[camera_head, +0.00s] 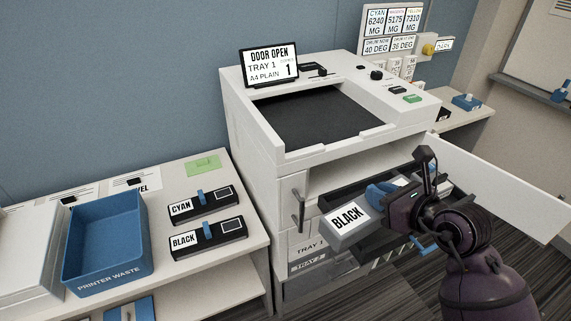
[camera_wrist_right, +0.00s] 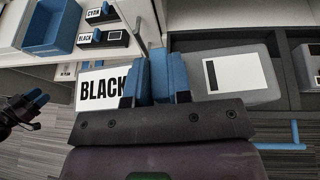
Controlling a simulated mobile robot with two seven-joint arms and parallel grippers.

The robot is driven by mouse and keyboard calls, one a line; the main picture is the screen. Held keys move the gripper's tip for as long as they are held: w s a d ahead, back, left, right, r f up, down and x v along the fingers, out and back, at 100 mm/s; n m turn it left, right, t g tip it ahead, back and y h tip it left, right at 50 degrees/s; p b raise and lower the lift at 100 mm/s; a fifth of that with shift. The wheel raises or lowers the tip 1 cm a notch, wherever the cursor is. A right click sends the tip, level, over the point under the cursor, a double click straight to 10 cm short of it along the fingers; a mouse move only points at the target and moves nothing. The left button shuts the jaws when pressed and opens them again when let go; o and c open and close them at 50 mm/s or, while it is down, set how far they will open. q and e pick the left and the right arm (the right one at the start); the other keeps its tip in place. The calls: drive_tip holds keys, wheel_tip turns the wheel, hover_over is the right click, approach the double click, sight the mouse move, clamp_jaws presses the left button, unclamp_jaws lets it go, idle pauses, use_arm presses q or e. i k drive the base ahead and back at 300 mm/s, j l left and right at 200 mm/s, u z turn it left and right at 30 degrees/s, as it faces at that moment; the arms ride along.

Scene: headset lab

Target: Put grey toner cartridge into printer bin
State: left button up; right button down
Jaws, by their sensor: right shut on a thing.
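The grey toner cartridge (camera_head: 348,235), with a white BLACK label, is in my right gripper (camera_head: 385,194) at the printer's open front. In the right wrist view the blue fingers (camera_wrist_right: 162,76) are shut around the middle of the cartridge (camera_wrist_right: 264,76). I cannot tell whether it still touches the printer. The blue bin (camera_head: 106,240) marked PRINTER WASTE stands on the left table, and its visible inside is empty. It shows at the top left of the wrist view (camera_wrist_right: 50,28). A dark gripper with blue fingertips, apparently my left one (camera_wrist_right: 28,112), shows at the wrist view's left edge.
The white printer (camera_head: 290,165) has its front door (camera_head: 500,185) swung open to the right. Two black cartridges, CYAN (camera_head: 205,204) and BLACK (camera_head: 208,236), lie on the table (camera_head: 215,290) between bin and printer. A screen (camera_head: 270,65) reads DOOR OPEN.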

sight(116, 247)
drive_tip(key=j+u, duration=0.25)
drive_tip(key=j, duration=0.3)
drive_tip(key=j+u, duration=0.2)
drive_tip(key=j, duration=0.15)
drive_tip(key=i+j+u, duration=0.3)
drive_tip(key=i+u, duration=0.35)
drive_tip(key=i, duration=0.1)
